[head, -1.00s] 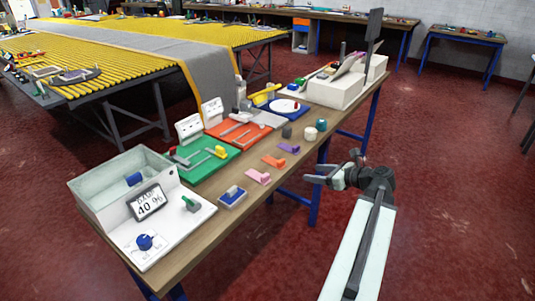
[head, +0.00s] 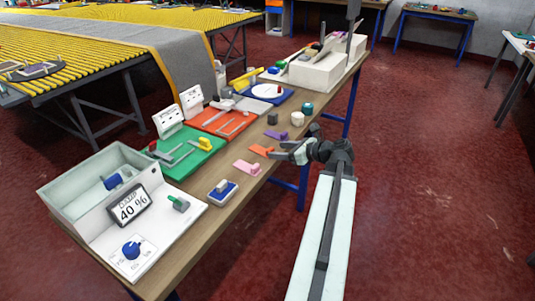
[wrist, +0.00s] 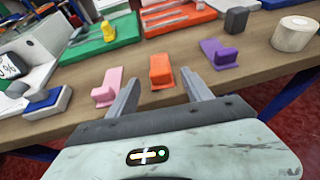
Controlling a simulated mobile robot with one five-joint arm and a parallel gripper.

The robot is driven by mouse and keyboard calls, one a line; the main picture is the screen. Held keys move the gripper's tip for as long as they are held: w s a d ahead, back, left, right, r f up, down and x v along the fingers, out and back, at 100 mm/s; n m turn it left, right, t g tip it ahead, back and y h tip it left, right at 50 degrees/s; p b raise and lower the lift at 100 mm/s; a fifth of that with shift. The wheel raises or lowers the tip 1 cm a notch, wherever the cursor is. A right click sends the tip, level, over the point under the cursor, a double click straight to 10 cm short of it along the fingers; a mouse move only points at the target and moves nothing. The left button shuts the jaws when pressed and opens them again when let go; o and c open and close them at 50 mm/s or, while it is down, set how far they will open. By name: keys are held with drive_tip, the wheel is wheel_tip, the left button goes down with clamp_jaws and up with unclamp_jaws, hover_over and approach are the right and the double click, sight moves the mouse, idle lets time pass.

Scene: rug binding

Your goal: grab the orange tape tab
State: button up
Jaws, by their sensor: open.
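The orange tape tab (head: 262,151) lies near the front edge of the wooden table. In the wrist view the orange tab (wrist: 161,72) stands ahead of my fingertips, roughly midway between the two fingers. My gripper (head: 281,154) is open and empty, just right of the tab in the head view. In the wrist view my gripper (wrist: 162,87) shows its two fingers spread apart.
A pink tab (wrist: 107,88) lies left of the orange tab and a purple tab (wrist: 218,54) right of it. A grey block (wrist: 236,20) and a pale round roll (wrist: 293,33) stand further right. Green (wrist: 100,38) and red (wrist: 178,18) boards lie behind.

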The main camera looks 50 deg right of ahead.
sight(272, 150)
drive_tip(key=x, duration=0.3)
drive_tip(key=shift+w+b, duration=0.1)
drive_tip(key=shift+b, duration=0.3)
clamp_jaws()
drive_tip(key=shift+r+p, duration=0.5)
drive_tip(key=shift+p, duration=0.05)
wheel_tip(272, 150, up, 3)
drive_tip(key=p, duration=0.3)
drive_tip(key=shift+r, duration=0.1)
drive_tip(key=s+d+p, duration=0.1)
drive_tip(key=s+d, duration=0.3)
drive_tip(key=s, duration=1.1)
drive_tip(key=shift+s+r, duration=0.3)
drive_tip(key=shift+r, duration=0.15)
